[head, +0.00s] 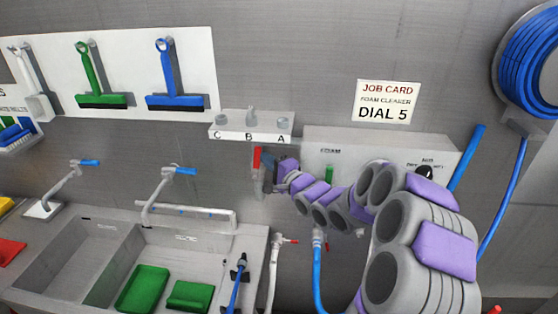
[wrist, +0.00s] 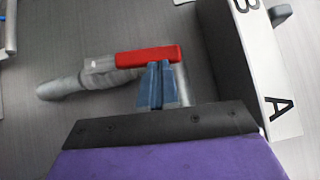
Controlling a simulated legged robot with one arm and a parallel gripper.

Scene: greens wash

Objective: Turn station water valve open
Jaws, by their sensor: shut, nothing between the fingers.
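The water valve has a red lever handle (wrist: 148,57) on a grey pipe body (wrist: 75,82), at the wall in the wrist view. The red lever also shows upright in the head view (head: 257,158), below the A-B-C shelf. My gripper (wrist: 157,68) is shut and empty, its blue-grey fingertips at the lower edge of the red lever. I cannot tell whether they touch it. In the head view my gripper (head: 268,174) is beside the lever, and my arm hides part of the area to the right.
The shelf lettered C, B, A (head: 250,134) is close to my gripper, and its edge shows at right in the wrist view (wrist: 272,85). A grey station box (head: 400,150) is right of the lever. Below are a red-handled tap (head: 288,241), a blue hose (head: 318,272) and a sink (head: 85,255).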

